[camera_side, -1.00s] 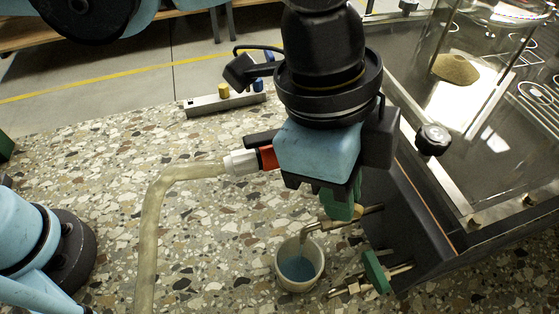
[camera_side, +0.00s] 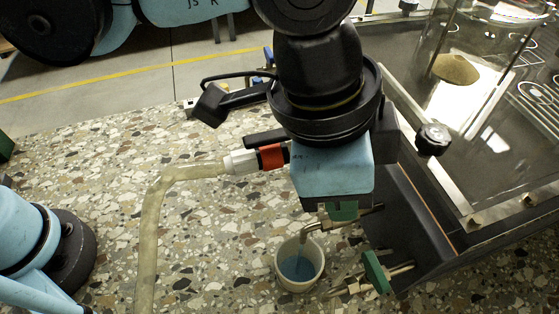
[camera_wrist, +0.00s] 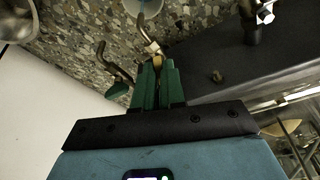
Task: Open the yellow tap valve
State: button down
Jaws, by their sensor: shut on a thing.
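The yellow tap valve is a brass tap with a bent spout (camera_side: 313,228) on the dark tank's side. Its small yellow handle (camera_wrist: 157,62) shows between my green fingertips in the wrist view; the side view hides it. My gripper (camera_side: 343,211) is shut on this handle; it also shows in the wrist view (camera_wrist: 158,68). A white cup (camera_side: 280,276) with blue liquid stands under the spout. A faint thin line hangs from the spout into the cup, perhaps liquid.
A second tap with a green handle (camera_side: 376,272) sticks out close in front. A pale hose (camera_side: 150,225) with a white and red connector (camera_side: 243,161) lies at left. The glass-walled tank (camera_side: 470,70) stands at right. Speckled tabletop (camera_side: 215,240) is clear left of the cup.

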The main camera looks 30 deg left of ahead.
jog(key=shift+n+t, duration=0.3)
jog(key=shift+n, duration=1.4)
jog(key=c, duration=1.2)
grip_release()
jog(key=shift+c, duration=0.2)
jog(key=shift+r, duration=3.55)
